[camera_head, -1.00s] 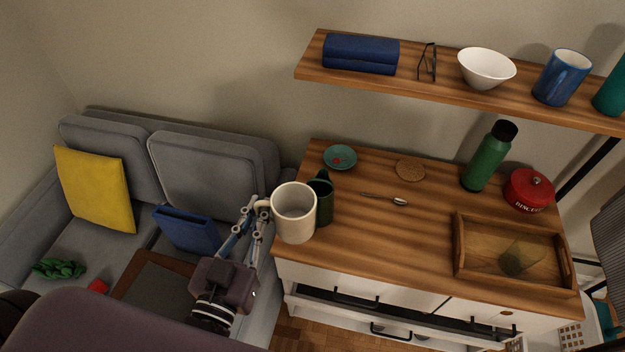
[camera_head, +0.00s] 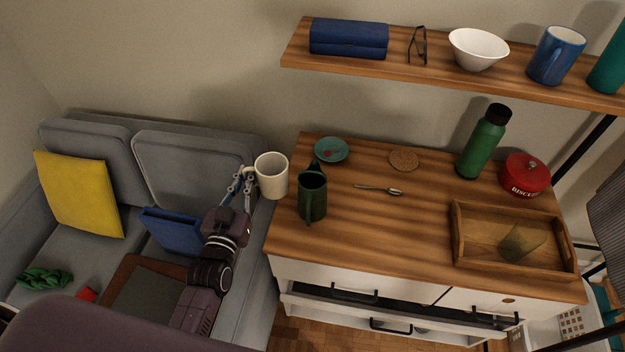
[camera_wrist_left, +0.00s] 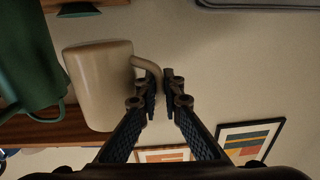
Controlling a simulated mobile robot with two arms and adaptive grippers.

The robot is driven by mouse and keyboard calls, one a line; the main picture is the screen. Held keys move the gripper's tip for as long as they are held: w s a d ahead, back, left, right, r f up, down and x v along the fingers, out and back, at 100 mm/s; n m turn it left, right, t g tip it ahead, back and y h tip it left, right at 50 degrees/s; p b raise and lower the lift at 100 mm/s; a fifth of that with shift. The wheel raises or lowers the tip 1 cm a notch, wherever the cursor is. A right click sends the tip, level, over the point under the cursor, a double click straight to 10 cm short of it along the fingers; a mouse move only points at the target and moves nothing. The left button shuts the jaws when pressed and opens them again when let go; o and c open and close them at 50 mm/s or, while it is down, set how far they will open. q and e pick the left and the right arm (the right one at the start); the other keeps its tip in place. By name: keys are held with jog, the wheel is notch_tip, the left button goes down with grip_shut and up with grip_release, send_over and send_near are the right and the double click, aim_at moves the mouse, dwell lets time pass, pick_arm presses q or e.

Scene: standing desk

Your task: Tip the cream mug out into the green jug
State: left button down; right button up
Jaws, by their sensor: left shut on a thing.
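The cream mug (camera_head: 271,178) is upright near the left edge of the desk in the head view, up and left of the green jug. My left gripper (camera_head: 246,180) is shut on its handle; the left wrist view also shows the handle between the fingertips (camera_wrist_left: 160,88) and the mug body (camera_wrist_left: 98,82). The dark green jug (camera_head: 312,197) stands on the wooden desktop and shows in the left wrist view (camera_wrist_left: 28,60) beside the mug. The mug's contents cannot be made out. My right gripper is not in view.
A teal dish (camera_head: 331,150), a spoon (camera_head: 379,189) and a cork coaster (camera_head: 404,159) lie on the desktop (camera_head: 370,225). A green bottle (camera_head: 482,145), red biscuit tin (camera_head: 525,175) and wooden tray (camera_head: 481,262) stand at right. A shelf (camera_head: 395,75) hangs above; a grey sofa (camera_head: 90,255) is left.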

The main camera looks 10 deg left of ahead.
pick_arm(q)
jog(key=w+a, duration=0.1)
jog(key=w+a+f, duration=0.1)
jog(key=w, duration=0.1)
jog(key=shift+a+y, duration=0.15)
jog(key=shift+y, duration=0.15)
jog(key=shift+r, duration=0.1)
